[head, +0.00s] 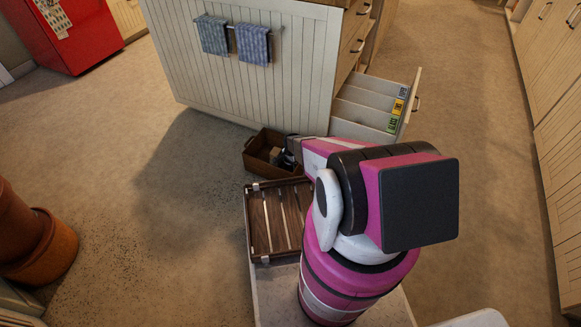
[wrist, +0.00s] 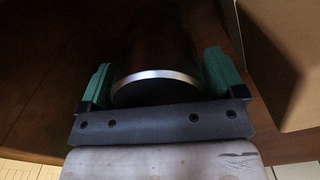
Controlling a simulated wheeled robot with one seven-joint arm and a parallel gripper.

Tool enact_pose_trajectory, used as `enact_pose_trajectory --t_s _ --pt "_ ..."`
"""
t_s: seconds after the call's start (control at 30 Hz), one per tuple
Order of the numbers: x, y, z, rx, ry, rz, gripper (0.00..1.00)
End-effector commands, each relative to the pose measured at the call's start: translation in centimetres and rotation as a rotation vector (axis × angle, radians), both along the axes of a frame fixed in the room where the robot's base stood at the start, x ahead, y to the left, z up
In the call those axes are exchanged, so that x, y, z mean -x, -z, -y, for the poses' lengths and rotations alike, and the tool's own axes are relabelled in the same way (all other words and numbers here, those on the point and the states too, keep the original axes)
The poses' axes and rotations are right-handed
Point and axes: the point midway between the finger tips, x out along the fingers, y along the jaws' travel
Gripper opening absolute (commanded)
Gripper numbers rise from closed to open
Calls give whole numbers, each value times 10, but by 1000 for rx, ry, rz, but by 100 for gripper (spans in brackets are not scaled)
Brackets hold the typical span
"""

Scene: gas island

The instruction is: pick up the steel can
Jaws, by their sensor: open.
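In the wrist view, the steel can (wrist: 155,76) is a dark cylinder with a bright silver rim at its near end. It lies between the two green fingers of my gripper (wrist: 158,64), which is open. One finger is on each side of the can; I cannot tell whether either touches it. The can's far end fades into shadow. In the head view, my gripper (head: 290,152) is low over the brown open box (head: 250,157) on the floor, partly hidden by my arm. The can cannot be made out clearly there.
A brown surface (wrist: 40,95) and a tan wall (wrist: 275,60) flank the can in the wrist view. A slatted wooden tray (head: 250,232) is near my base. An island (head: 240,85) with an open drawer (head: 365,113) stands behind the box.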

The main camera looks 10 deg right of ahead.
Motion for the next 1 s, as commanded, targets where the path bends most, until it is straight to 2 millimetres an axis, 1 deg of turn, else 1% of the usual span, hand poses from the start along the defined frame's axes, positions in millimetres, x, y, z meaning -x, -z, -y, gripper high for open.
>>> enact_pose_trajectory --t_s 0.03,0.07,0.1,0.13,0.47,0.63,0.77,1.0 --pt "0 0 0 0 0 0 79" --pt "0 0 0 0 0 0 69" --pt "0 0 0 0 0 0 56" --pt "0 0 0 0 0 0 52" --pt "0 -2 0 0 0 0 52" --pt "1 -11 0 0 0 0 52" --pt "2 -27 0 -1 0 1 52" --pt "2 -73 0 0 0 1 52"
